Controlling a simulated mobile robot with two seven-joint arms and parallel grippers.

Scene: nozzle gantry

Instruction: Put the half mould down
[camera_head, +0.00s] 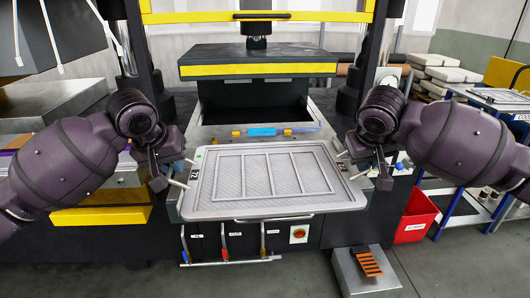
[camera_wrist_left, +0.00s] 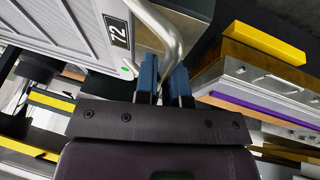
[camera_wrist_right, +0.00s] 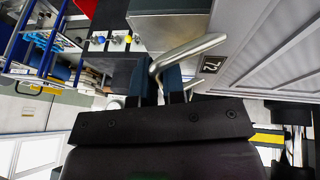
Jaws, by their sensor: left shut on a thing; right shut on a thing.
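The half mould (camera_head: 262,208) is a pale grey rectangular tray with a ribbed, panelled face. It lies roughly level between my arms at the front of the press. My left gripper (camera_head: 172,170) is shut on the tubular handle (camera_wrist_left: 166,38) at its left side. My right gripper (camera_head: 362,168) is shut on the handle (camera_wrist_right: 188,52) at its right side. Black tags marked 72 show beside the handles. The underside is hidden, so I cannot tell whether it touches the press bed beneath.
The press, with a yellow-edged upper plate (camera_head: 258,69), stands behind the mould over a dark opening. A blue tool (camera_head: 262,131) lies just beyond the mould. A red bin (camera_head: 416,217) and a grey box (camera_head: 366,272) with an orange grate stand at the lower right.

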